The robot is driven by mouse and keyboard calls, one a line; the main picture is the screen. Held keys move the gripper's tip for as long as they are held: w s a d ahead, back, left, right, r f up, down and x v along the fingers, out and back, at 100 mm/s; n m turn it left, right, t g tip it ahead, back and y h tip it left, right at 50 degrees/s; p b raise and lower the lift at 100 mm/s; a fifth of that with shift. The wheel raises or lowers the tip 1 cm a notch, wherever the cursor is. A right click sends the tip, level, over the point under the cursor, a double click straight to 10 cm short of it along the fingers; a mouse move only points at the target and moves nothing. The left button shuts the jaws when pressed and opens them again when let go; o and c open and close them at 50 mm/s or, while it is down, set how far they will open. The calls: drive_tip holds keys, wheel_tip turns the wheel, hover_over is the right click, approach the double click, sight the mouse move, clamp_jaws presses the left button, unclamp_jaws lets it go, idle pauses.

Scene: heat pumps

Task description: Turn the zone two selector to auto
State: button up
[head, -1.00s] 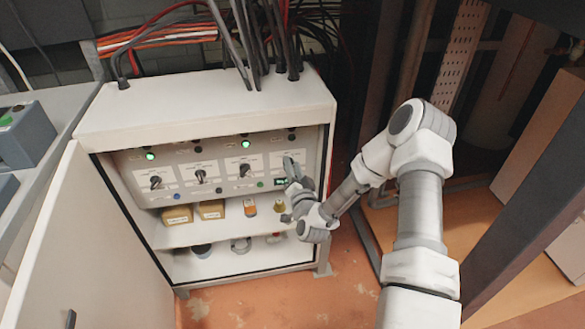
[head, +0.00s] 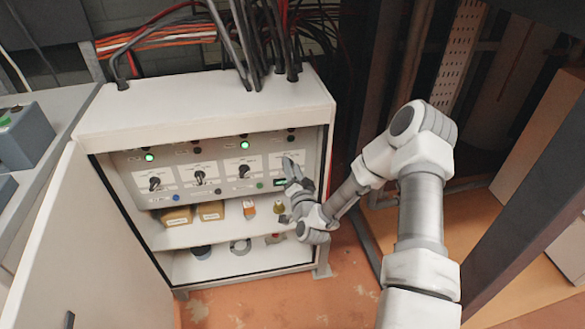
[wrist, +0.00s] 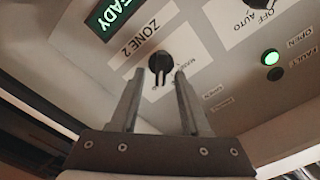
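The zone two selector (wrist: 160,65) is a black knob on a white plate labelled ZONE 2 in the wrist view. Its grip points down in that picture, towards my gripper. Part of a label beside it, starting "MAN", shows; the rest is hidden by a finger. My gripper (wrist: 159,80) is open, its fingertips on either side of the knob's lower end. I cannot tell whether they touch it. In the head view my gripper (head: 298,178) is at the right end of the cabinet's panel, and it covers the selector there.
The open cabinet (head: 205,108) has three other selectors, including one knob (head: 244,171) left of my gripper. Green lamps (head: 245,145) are lit above. A shelf below holds small boxes (head: 178,216). The cabinet door (head: 85,245) stands open at left. A green READY display (wrist: 115,17) is near the knob.

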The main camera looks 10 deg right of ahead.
drive_tip(key=shift+s, duration=0.1)
drive_tip(key=s+p, duration=0.3)
drive_tip(key=s, duration=1.4)
drive_tip(key=shift+s, duration=0.15)
